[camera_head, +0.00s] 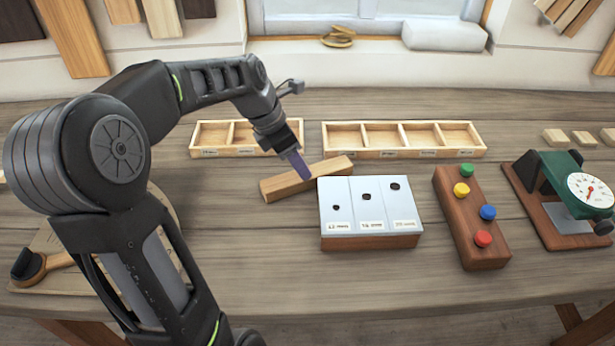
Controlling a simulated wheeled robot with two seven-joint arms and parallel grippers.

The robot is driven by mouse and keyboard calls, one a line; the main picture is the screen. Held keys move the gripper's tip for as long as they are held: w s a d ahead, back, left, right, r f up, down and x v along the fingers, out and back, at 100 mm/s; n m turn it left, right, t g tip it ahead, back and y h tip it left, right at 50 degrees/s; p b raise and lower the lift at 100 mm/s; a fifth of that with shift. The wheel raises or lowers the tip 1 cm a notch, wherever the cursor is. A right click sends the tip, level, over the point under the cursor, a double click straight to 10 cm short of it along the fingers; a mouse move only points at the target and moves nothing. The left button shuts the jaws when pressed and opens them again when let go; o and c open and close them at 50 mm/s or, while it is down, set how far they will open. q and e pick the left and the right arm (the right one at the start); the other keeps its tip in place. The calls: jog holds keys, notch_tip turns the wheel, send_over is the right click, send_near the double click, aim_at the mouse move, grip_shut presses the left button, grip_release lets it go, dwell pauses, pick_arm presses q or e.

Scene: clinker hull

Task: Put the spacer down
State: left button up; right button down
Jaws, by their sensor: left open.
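A light wooden bar (333,170), which I take to be the spacer, lies at a slant on the bench, behind and left of a block with a pale metal top. My left gripper (302,168) reaches down from the upper left, its purple-grey fingers at the middle of the bar and covering a small part of it. The gripper is open; whether the fingers touch the bar cannot be told. My right gripper is not in view.
The metal-topped block (370,203) with three holes stands just right of the bar. Wooden compartment trays (404,154) lie behind. Further right are a block with coloured knobs (459,226) and a green dial gauge (562,178). The front bench (290,270) is clear.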

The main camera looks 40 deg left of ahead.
pick_arm(q)
jog(key=x, duration=0.5)
jog(key=shift+d+f+p, duration=0.1)
jog(key=shift+p, duration=0.3)
jog(key=shift+c, duration=0.3)
grip_shut()
dwell(0.5)
